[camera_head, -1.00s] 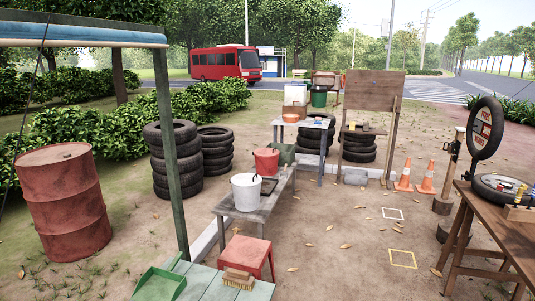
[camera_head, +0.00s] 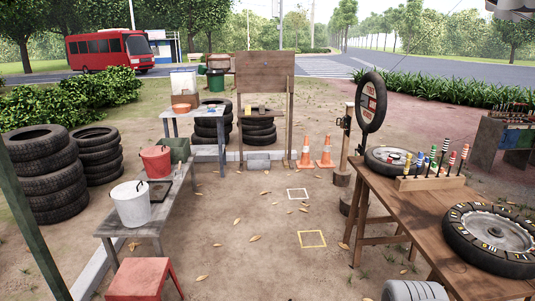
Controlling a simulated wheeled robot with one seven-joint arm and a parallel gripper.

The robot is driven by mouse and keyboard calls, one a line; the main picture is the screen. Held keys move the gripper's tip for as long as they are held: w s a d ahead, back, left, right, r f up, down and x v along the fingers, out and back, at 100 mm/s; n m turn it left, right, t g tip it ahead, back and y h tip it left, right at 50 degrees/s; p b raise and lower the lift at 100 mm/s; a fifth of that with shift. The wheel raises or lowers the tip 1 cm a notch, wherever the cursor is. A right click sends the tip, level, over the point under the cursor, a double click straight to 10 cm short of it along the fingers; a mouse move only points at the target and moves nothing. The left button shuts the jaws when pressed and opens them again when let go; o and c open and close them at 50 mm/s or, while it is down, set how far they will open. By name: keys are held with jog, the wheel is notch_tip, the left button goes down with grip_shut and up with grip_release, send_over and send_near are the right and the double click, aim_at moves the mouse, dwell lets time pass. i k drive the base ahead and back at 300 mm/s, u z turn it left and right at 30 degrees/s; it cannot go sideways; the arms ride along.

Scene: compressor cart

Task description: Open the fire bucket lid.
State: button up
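A red bucket (camera_head: 156,161) stands on the grey bench (camera_head: 112,227) at the left, behind a white bucket (camera_head: 131,205) with a handle. The red bucket looks like the fire bucket, but no label can be read. Its top appears covered by a flat red surface, which is too small to tell clearly as a lid. A green bucket (camera_head: 216,84) stands farther back. My gripper is not in view.
A red stool (camera_head: 140,279) stands in front of the bench. Tyre stacks (camera_head: 45,176) are at left. A wooden table (camera_head: 400,205) with a tyre and coloured-handled tools is at right. Orange cones (camera_head: 305,153) stand farther back. Bare ground between bench and table is open.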

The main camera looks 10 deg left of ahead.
aim_at(153, 152)
jog(key=u, duration=0.25)
jog(key=i, duration=2.5)
jog(key=u, duration=0.75)
jog(key=i, duration=2.65)
jog(key=u, duration=1)
jog(key=i, duration=1.65)
jog(key=u, duration=0.3)
